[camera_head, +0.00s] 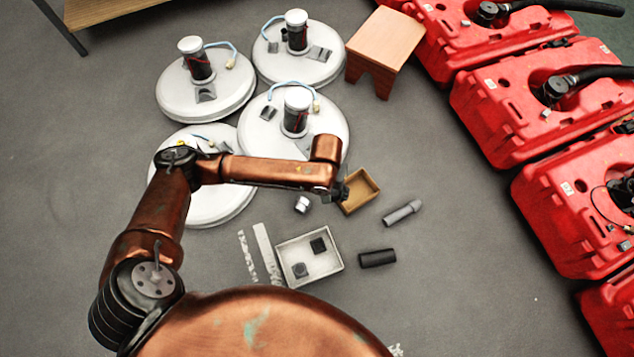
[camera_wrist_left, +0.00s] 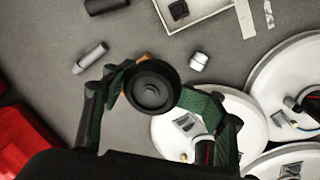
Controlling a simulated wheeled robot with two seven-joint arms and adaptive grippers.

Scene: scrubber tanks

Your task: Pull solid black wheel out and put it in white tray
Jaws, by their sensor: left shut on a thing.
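The solid black wheel (camera_wrist_left: 152,88) is a round dark disc with a stepped hub, seen face-on in the left wrist view. My left gripper (camera_wrist_left: 157,85) has its green-black fingers on either side of the wheel and is shut on it. In the head view my left gripper (camera_head: 341,191) is beside the small wooden box (camera_head: 372,204), up and right of the tray; the wheel is hard to make out there. The white tray (camera_head: 336,246) lies on the floor with two small dark pieces in it. Its corner shows in the left wrist view (camera_wrist_left: 168,32). My right gripper is not in view.
Several round white tank lids (camera_head: 320,70) with cylinders stand at the upper left. A silver cap (camera_head: 302,204), a grey tube (camera_head: 402,213) and a black cylinder (camera_head: 377,258) lie around the tray. A wooden stool (camera_head: 388,45) and red tanks (camera_head: 520,110) stand to the right.

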